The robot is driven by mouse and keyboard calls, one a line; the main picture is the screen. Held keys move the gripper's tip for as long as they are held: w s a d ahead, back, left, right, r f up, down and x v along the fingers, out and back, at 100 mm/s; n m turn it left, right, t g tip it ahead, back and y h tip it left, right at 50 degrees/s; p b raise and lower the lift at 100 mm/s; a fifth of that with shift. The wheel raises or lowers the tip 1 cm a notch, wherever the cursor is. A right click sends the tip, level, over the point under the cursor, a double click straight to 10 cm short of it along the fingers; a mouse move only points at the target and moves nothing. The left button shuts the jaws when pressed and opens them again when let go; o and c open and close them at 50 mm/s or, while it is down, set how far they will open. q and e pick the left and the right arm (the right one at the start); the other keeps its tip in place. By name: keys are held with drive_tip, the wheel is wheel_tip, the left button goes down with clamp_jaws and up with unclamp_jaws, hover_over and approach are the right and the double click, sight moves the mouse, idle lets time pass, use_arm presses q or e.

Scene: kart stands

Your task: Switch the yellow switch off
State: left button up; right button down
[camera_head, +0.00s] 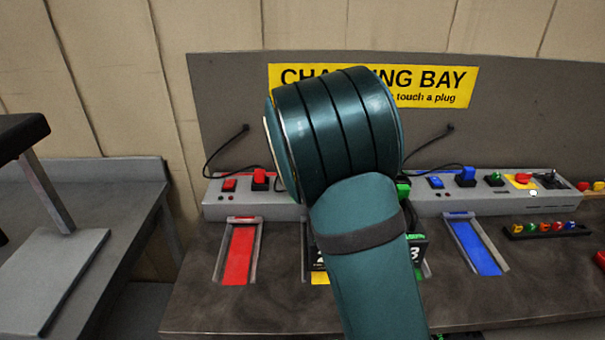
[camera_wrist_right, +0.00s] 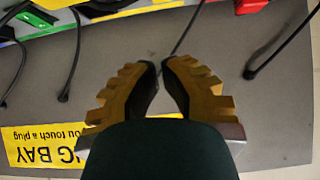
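The yellow switch is not visible in the head view; my arm covers the power strip between the red and green parts. A bit of yellow bay (camera_head: 320,278) shows beside the arm, left of the green part. In the right wrist view a yellow strip (camera_wrist_right: 120,12) lies at the top edge, with black parts by it; no switch can be made out. My right gripper (camera_wrist_right: 162,68) points at the grey back panel, its fingers slightly apart with nothing between them. In the head view its fingers are hidden behind the arm. My left gripper is not in view.
The power strip (camera_head: 260,208) carries a red switch (camera_head: 229,184), a red plug (camera_head: 260,176), a blue switch (camera_head: 436,182), a blue plug (camera_head: 466,173) and a red button on a yellow plate (camera_head: 513,184). Cables hang before the back panel (camera_head: 230,100). A grey table (camera_head: 130,185) stands left.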

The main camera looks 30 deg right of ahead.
drive_tip(key=b+x, duration=0.2)
drive_tip(key=x, duration=0.8)
drive_tip(key=shift+s, duration=0.1)
drive_tip(key=f, duration=0.1)
drive_tip(key=f+b, duration=0.1)
drive_tip(key=f, duration=0.1)
drive_tip(key=shift+w+d+f, duration=0.1)
drive_tip(key=shift+w+f, duration=0.05)
drive_tip(key=shift+w, duration=0.15)
drive_tip(key=shift+f, duration=0.4)
